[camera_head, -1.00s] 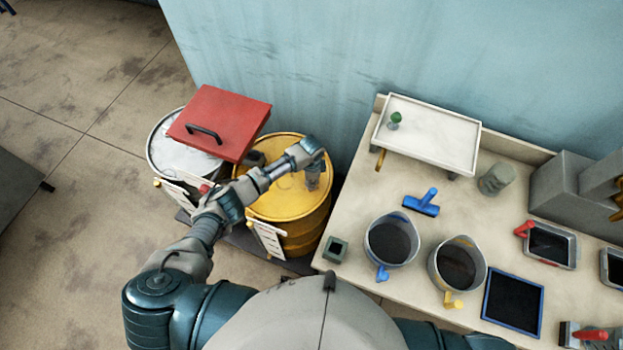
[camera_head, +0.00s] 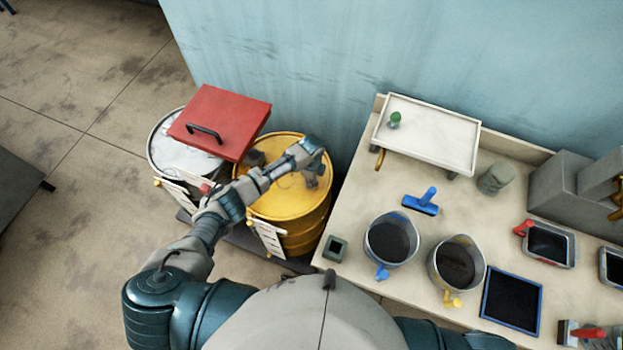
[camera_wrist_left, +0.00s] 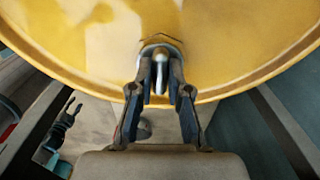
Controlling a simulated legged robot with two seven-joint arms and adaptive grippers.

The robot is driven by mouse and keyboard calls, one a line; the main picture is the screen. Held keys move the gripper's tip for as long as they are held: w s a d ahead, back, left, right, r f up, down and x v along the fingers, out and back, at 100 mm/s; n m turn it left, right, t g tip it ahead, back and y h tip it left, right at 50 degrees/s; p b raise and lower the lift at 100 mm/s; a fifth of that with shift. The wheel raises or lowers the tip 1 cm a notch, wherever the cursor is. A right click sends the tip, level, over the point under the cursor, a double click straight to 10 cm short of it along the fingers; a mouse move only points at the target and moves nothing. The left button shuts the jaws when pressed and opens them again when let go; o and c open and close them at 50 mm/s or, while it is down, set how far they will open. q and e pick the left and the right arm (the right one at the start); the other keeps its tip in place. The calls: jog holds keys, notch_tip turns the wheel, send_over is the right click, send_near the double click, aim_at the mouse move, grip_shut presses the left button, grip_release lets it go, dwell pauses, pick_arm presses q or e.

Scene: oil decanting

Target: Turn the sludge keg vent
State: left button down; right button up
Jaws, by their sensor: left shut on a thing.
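The yellow keg (camera_head: 283,208) stands left of the bench, with a yellow top and a ribbed side. In the left wrist view the keg's yellow top (camera_wrist_left: 225,45) fills the upper part. A small metal vent (camera_wrist_left: 160,60) sits near its rim, between my fingers. My left gripper (camera_head: 311,180) is over the right side of the keg top; it also shows in the left wrist view (camera_wrist_left: 160,88), shut on the vent. In the head view my wrist and fingers hide the vent. My right gripper is out of view.
A grey drum (camera_head: 166,158) with a red lid (camera_head: 225,118) over it stands to the left. The bench (camera_head: 350,200) on the right holds two dark-filled jugs (camera_head: 391,240) (camera_head: 455,262), a white tray (camera_head: 430,135) and a blue tool (camera_head: 421,203). A blue wall rises behind.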

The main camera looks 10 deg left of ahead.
pick_arm(q)
jog(key=shift+w+r, duration=0.1)
jog(key=shift+w, duration=0.05)
jog(key=c, duration=1.1)
grip_release()
notch_tip(320, 180, up, 12)
jog(key=shift+f, duration=0.15)
